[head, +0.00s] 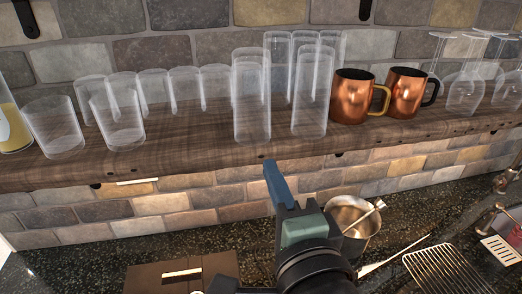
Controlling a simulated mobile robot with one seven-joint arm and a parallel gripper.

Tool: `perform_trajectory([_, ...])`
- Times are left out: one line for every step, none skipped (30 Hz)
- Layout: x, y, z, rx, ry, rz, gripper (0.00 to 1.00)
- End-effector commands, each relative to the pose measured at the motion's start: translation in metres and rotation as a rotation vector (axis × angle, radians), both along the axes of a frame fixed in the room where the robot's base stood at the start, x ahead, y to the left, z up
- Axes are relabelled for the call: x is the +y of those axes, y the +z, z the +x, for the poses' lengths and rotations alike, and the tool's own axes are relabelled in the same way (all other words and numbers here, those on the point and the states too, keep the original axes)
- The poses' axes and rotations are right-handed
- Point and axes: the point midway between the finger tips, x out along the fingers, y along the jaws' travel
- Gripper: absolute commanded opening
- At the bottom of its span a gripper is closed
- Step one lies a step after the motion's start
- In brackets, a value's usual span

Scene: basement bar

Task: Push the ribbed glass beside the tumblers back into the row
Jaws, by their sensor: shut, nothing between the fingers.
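Several clear tumblers (118,118) stand upright on the left of the wooden shelf (200,150). To their right, a tall clear glass (252,105) stands close to the shelf's front edge, with another tall glass (311,95) to its right and more tall glasses (277,50) behind. Ribbing is hard to make out; the tall glass nearest the tumblers best fits the ribbed glass. My gripper (271,168) is shut and empty, with its blue finger pointing up just below the shelf's front edge, under the gap between the two front tall glasses. It appears apart from the glass.
Two copper mugs (351,98) stand right of the tall glasses, then several stemmed glasses (466,90). A glass with yellow liquid (12,125) is at the far left. Below, the dark counter holds a metal pot (355,218), a wire rack (445,270) and a brown box (180,272).

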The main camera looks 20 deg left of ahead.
Motion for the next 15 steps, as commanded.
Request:
perform_trajectory([0.008,0.005,0.010,0.002,0.003,0.000,0.00])
perform_trajectory([0.012,0.005,0.015,0.003,0.005,-0.001,0.00])
perform_trajectory([0.016,0.005,0.023,0.004,0.003,0.000,0.00])
perform_trajectory([0.020,0.005,0.028,0.004,0.003,0.000,0.00])
perform_trajectory([0.023,0.005,0.032,0.002,0.003,0.000,0.00])
perform_trajectory([0.027,0.005,0.038,0.002,0.002,-0.001,0.00])
perform_trajectory([0.029,0.005,0.043,0.002,0.001,-0.002,0.00])
perform_trajectory([0.032,0.004,0.046,0.002,0.001,-0.002,0.00])
perform_trajectory([0.035,0.004,0.050,0.002,0.001,-0.001,0.00])
perform_trajectory([0.037,0.004,0.053,0.002,0.001,-0.001,0.00])
perform_trajectory([0.038,0.004,0.056,0.002,0.001,-0.001,0.00])
perform_trajectory([0.040,0.003,0.059,0.001,0.000,-0.001,0.00])
perform_trajectory([0.041,0.003,0.061,0.001,0.000,-0.001,0.00])
perform_trajectory([0.042,0.002,0.062,0.001,0.000,-0.002,0.00])
perform_trajectory([0.043,0.002,0.064,0.001,0.000,-0.002,0.00])
